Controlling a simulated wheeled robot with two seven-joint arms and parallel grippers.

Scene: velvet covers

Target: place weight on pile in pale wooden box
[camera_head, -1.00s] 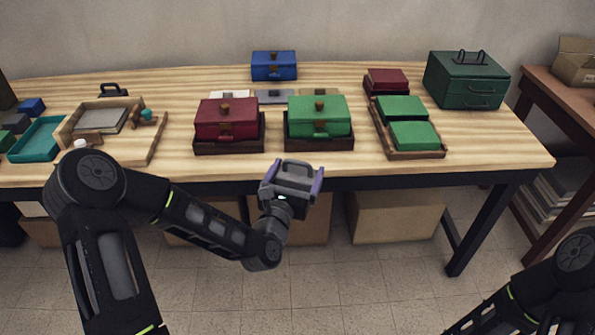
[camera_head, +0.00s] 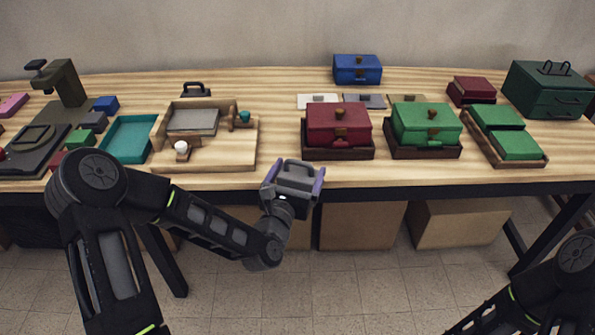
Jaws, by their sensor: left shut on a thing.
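My left gripper (camera_head: 293,186) is shut on a grey block with an arched handle (camera_head: 296,170), which looks like the weight. It holds it in front of the table's front edge, to the right of the pale wooden box. The pale wooden box (camera_head: 235,158) is a low open tray on the table, left of centre. A grey flat pile (camera_head: 192,121) lies in its back left part. A white knob (camera_head: 181,147) and a teal knob (camera_head: 244,116) are on the box. My right gripper is out of view; only its arm shows at bottom right.
A dark handled weight (camera_head: 195,90) stands behind the box. A teal tray (camera_head: 127,140) and a dark press (camera_head: 60,85) are to the left. Red (camera_head: 338,125) and green (camera_head: 425,124) lidded boxes stand to the right. Bare tabletop lies between the pale box and the red one.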

